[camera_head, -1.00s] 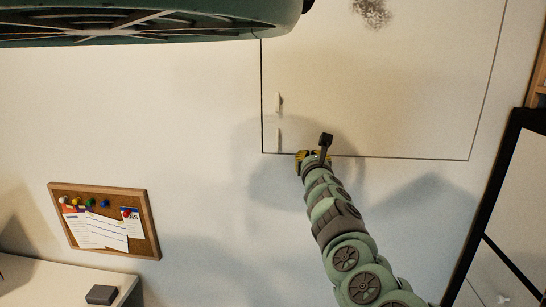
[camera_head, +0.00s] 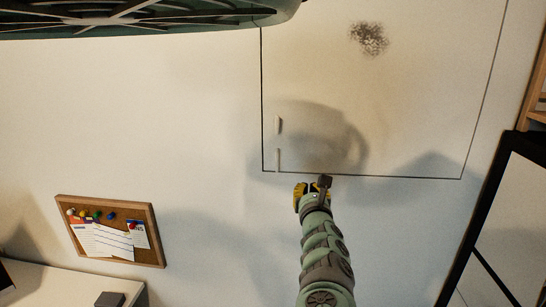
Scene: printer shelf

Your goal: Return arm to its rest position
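My green, segmented arm rises from the bottom right of the middle in the head view. My gripper (camera_head: 312,192), with yellow and dark parts, is at its upper end. It shows just below the bottom edge of a square outlined panel (camera_head: 400,120) on the pale wall. It is small and seen from behind, so its fingers and anything between them cannot be made out.
A cork board (camera_head: 112,232) with papers and coloured pins hangs at the left. A white surface (camera_head: 50,285) with a dark grey block (camera_head: 109,299) is at the lower left. A black-framed panel (camera_head: 490,215) stands at the right. A large green rimmed part crosses the top left.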

